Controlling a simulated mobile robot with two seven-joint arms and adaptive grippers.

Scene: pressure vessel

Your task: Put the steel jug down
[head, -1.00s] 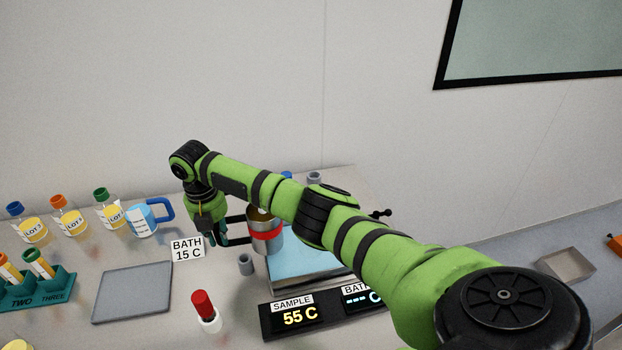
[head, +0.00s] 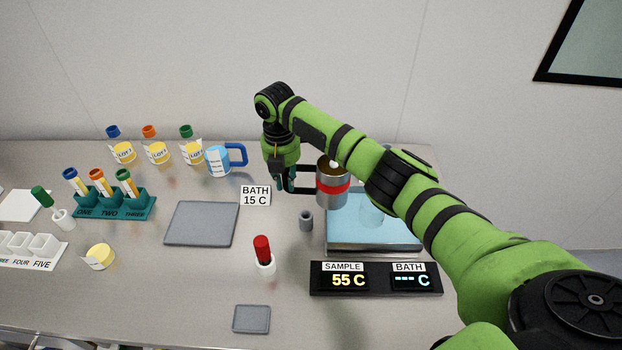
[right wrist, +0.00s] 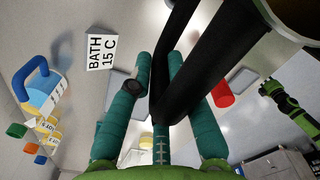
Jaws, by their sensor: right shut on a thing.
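The steel jug (head: 331,198) has a red band and a black handle (head: 306,191) on its left side. My right gripper (head: 285,184) is shut on this handle. In the head view the jug looks upright, by the back left corner of the blue-topped bath (head: 345,238); I cannot tell whether its base touches anything. In the right wrist view, teal fingers (right wrist: 160,108) straddle the black handle (right wrist: 205,72), and part of the jug (right wrist: 285,18) shows at the top right. My left gripper is not in view.
A small grey cup (head: 306,222), a red-capped vial (head: 263,252), a BATH 15 C card (head: 255,196) and a blue-handled jug (head: 219,161) stand nearby. The display (head: 375,279) reads SAMPLE 55 C.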

